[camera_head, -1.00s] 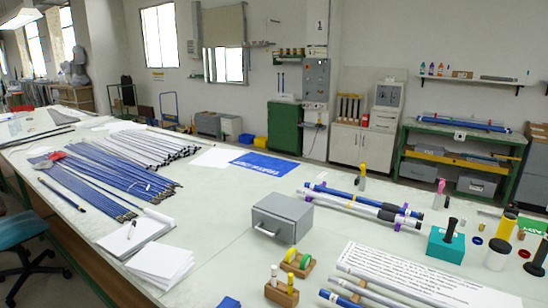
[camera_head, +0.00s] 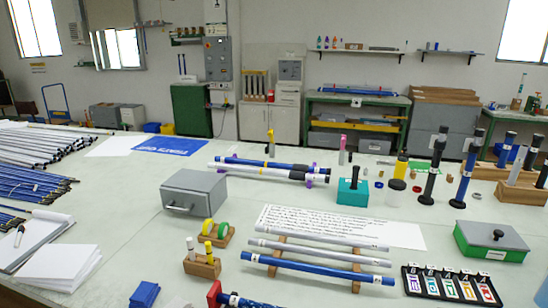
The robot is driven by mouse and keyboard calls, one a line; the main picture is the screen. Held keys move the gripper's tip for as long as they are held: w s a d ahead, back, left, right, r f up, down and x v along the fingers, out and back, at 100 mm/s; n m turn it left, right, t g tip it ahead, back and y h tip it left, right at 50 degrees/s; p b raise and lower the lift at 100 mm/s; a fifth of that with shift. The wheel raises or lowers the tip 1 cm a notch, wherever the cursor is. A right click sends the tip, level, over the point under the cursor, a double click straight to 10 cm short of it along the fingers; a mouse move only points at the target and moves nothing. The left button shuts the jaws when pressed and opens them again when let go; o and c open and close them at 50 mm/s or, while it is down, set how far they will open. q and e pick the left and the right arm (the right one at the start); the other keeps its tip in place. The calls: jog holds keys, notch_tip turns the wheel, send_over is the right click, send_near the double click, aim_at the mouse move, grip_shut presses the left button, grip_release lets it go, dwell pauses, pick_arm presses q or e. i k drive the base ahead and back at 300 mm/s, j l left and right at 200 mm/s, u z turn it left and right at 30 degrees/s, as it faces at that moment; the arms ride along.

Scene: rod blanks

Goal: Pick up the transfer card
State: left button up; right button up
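No item is readable as a transfer card, and I cannot tell which card-like thing it is. A black rack (camera_head: 412,283) at the front right holds several white cards (camera_head: 445,284) with coloured marks. A small stack of blue cards or pads (camera_head: 145,294) lies at the front edge, left of centre. A large white sheet with handwriting (camera_head: 400,235) lies flat behind the rods. A blue sheet with white lettering (camera_head: 170,146) lies further back. Neither of my grippers is in view.
A grey metal box (camera_head: 193,192) stands left of centre. Rods (camera_head: 318,267) rest on wooden supports in front. A green box (camera_head: 491,240) and upright dark cylinders (camera_head: 433,165) stand at right. Bundled rods and white paper (camera_head: 60,268) lie at left.

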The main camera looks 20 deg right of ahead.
aim_at(447, 274)
jog(key=z, duration=1.9)
